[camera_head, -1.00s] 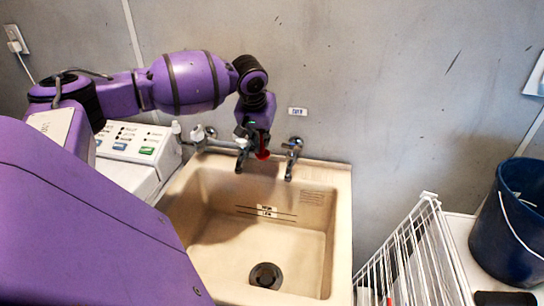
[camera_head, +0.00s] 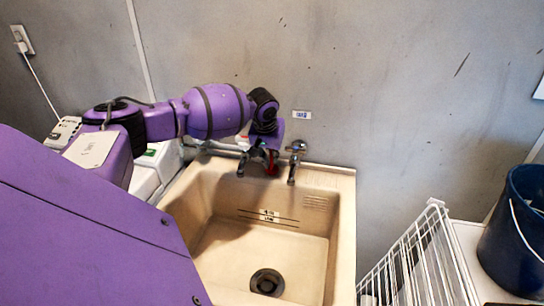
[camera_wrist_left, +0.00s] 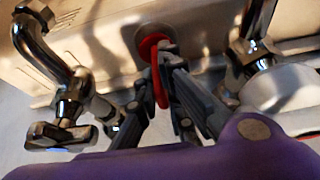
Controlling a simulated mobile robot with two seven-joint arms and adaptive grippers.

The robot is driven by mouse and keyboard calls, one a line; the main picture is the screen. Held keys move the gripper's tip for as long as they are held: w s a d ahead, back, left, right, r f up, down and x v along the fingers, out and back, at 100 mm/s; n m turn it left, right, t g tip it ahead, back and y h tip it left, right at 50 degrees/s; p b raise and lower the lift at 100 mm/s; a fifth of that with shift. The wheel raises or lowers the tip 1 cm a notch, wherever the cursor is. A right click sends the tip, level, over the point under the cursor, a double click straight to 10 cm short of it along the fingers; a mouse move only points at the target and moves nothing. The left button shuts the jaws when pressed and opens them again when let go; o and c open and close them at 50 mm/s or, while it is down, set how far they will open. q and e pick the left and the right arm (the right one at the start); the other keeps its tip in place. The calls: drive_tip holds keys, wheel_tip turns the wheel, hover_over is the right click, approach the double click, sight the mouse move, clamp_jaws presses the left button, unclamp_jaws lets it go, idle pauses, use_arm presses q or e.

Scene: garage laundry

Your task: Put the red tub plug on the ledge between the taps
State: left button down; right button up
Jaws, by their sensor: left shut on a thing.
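My left gripper (camera_head: 269,163) is shut on the red tub plug (camera_head: 271,169). The plug sits low between the left tap (camera_head: 243,162) and the right tap (camera_head: 293,168), at the ledge (camera_head: 322,172) along the back of the sink. In the left wrist view the red plug (camera_wrist_left: 147,48) is pinched upright, edge-on, between the fingertips (camera_wrist_left: 160,60), with a tap on either side. I cannot tell whether the plug touches the ledge. My arm and hand hide part of the ledge. My right gripper is not in view.
The beige sink basin (camera_head: 215,245) lies in front of the ledge, with a dark drain (camera_head: 267,282). The grey wall (camera_head: 390,110) rises close behind the taps. A white wire rack (camera_head: 420,260) and a blue bucket (camera_head: 515,240) stand at the right.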

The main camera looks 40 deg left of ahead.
use_arm(q)
drive_tip(key=shift+f, duration=0.15)
drive_tip(key=c, duration=1.9)
unclamp_jaws()
drive_tip(key=p+v, duration=0.1)
drive_tip(key=v, duration=1.1)
drive_tip(key=shift+d, duration=0.1)
